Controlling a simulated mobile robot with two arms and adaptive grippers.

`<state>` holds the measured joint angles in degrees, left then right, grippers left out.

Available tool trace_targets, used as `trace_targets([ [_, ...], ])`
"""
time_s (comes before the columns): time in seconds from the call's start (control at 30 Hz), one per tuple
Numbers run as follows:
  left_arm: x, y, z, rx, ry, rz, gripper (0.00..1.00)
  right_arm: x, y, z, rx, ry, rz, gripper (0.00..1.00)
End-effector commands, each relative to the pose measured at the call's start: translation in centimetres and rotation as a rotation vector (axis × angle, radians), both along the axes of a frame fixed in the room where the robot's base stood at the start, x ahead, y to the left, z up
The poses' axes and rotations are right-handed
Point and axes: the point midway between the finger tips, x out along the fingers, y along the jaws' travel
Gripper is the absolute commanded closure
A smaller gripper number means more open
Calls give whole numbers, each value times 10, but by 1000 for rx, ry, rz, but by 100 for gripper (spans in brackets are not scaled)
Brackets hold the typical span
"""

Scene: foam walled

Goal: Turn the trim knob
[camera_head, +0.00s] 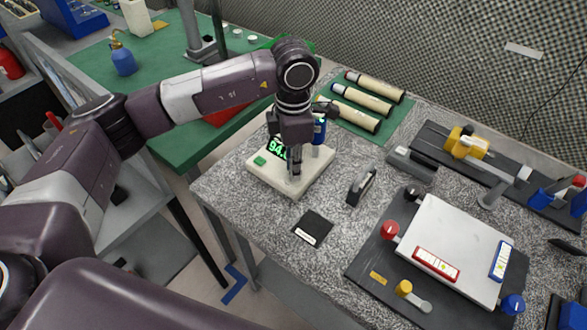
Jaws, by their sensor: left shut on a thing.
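A cream-white instrument box (262,176) stands on the speckled grey bench, with a lit green display (277,148) and a green button (260,161) on its top. Part of the display is covered by my gripper, and its digits start with what looks like 94. My left gripper (295,174) points down over the box, with its fingers shut at the trim knob. The knob itself is hidden between the fingers, so I cannot see its angle. A blue cylinder (319,131) stands just behind the gripper. My right gripper is not in view.
A small black labelled plate (313,229) and a dark upright block (361,187) lie in front and to the right. A black fixture with a white plate (459,244) fills the right front. Cream tubes (362,103) lie on a green mat behind. Bare bench shows left of the black plate.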

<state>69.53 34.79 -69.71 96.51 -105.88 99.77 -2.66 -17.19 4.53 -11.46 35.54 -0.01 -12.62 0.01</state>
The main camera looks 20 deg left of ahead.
Motion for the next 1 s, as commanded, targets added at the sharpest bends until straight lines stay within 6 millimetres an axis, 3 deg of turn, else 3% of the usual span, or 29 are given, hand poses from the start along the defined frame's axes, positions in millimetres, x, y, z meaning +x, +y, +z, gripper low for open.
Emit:
trace_targets([
  [0.73, 1, 0, 2, 0, -4, 90, 100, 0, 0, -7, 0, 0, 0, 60],
  [0.77, 1, 0, 2, 0, -4, 90, 80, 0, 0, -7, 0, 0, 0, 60],
  [0.9, 1, 0, 1, -1, -3, 90, 64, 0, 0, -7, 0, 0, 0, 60],
  [1.0, 1, 0, 1, 0, -1, 89, 64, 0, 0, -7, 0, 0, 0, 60],
])
